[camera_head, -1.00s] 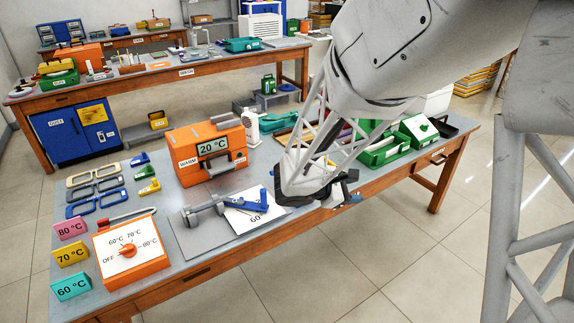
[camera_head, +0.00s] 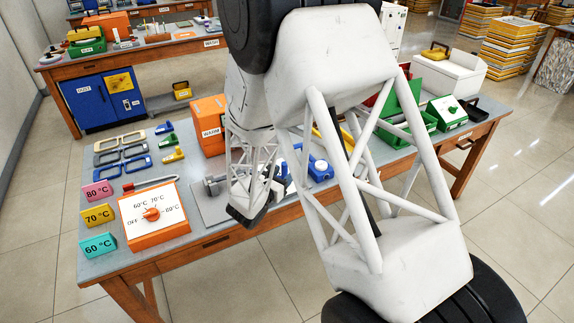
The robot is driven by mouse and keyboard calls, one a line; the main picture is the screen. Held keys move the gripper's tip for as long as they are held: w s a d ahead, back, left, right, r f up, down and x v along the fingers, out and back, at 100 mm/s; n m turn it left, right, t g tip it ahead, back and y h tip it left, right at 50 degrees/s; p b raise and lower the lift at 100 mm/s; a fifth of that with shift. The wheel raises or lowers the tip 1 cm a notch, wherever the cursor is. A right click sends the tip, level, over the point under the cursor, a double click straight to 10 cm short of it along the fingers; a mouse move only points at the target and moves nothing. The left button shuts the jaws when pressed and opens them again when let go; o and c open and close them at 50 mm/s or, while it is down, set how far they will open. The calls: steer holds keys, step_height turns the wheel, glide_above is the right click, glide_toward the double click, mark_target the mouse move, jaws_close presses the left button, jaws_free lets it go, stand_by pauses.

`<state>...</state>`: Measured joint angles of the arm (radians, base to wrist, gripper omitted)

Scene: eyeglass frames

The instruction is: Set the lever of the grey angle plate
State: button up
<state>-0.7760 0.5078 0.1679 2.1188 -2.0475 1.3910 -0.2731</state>
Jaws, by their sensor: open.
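A grey fixture (camera_head: 213,184) stands on a flat grey plate (camera_head: 212,209) at the front middle of the bench; I take it as the angle plate, but my arm covers much of it. Its lever cannot be made out. A blue part with a white round top (camera_head: 320,167) shows through and beside my arm's lattice, to the right. My gripper (camera_head: 250,215) is open, its dark jaws hanging in front of the plate near the bench's front edge. No object shows between the jaws; contact with the fixture cannot be told.
An orange-and-white dial box (camera_head: 152,216) stands to the left, with pink, yellow and teal temperature blocks (camera_head: 98,215) beside it. Eyeglass frames (camera_head: 122,152) lie behind. An orange warmer (camera_head: 208,122) is partly hidden. Green boxes (camera_head: 445,113) stand on the right.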

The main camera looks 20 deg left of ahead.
mark_target(283, 169)
steer(key=shift+s+a+f+n+t+y, duration=0.15)
steer(key=shift+a+f+n+y, duration=0.2)
steer(key=shift+a, duration=0.25)
steer(key=shift+a+f+n+t+y, duration=0.15)
steer(key=shift+a+f+n+y, duration=0.1)
steer(key=shift+a+f, duration=0.25)
steer(key=shift+r, duration=0.1)
steer(key=shift+x, duration=3.9)
jaws_close()
